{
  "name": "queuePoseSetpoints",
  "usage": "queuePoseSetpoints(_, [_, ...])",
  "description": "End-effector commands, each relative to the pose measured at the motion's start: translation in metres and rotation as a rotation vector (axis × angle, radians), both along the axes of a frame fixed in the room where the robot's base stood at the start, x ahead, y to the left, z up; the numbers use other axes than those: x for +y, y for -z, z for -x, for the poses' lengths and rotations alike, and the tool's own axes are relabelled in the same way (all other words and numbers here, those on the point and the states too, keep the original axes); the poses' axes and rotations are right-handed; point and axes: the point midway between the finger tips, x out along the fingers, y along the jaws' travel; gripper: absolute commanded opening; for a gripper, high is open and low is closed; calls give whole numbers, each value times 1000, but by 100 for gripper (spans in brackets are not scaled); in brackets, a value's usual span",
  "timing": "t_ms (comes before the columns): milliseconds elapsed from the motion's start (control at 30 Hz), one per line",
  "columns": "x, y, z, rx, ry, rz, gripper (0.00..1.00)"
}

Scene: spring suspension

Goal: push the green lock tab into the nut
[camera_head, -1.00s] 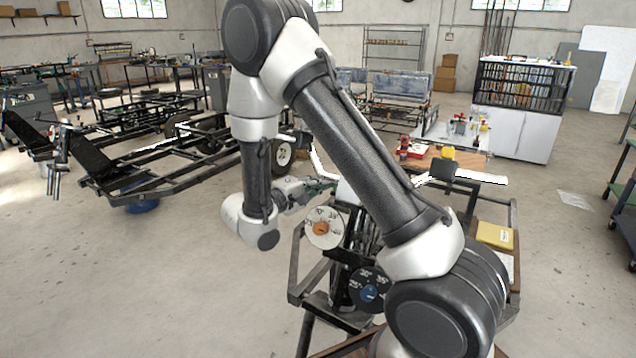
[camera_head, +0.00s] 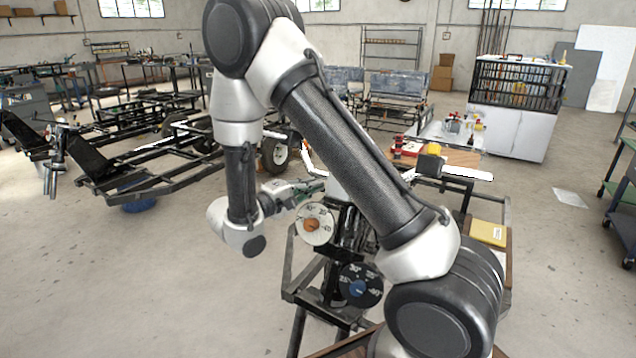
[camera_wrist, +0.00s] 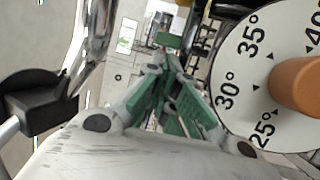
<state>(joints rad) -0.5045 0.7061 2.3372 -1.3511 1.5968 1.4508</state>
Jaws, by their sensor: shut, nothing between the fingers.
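My gripper (camera_head: 305,189) is in the head view left of the dark frame stand, beside the upper white dial. In the wrist view my gripper (camera_wrist: 166,62) has grey fingers with green inner pads that come together at the tips, shut and empty. The white dial (camera_wrist: 243,100), with angle numbers and an orange knob (camera_wrist: 300,87), is close to the right of my fingers.
A black dial with a blue hub (camera_head: 358,287) sits below the white dial (camera_head: 316,225) on the stand. A shiny metal tube (camera_wrist: 97,40) and a black part (camera_wrist: 36,102) are close on the left in the wrist view. The floor left of the stand is open.

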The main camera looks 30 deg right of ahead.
Motion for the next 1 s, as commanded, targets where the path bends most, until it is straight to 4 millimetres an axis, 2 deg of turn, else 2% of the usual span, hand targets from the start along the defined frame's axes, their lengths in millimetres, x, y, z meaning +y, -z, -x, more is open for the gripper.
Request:
queuePoseSetpoints(100, [20,0,4,-1,-5,2,0])
queuePoseSetpoints(333, [44,-1,12,-3,-3,2,0])
queuePoseSetpoints(1000, [49,-1,13,-3,-1,2,0])
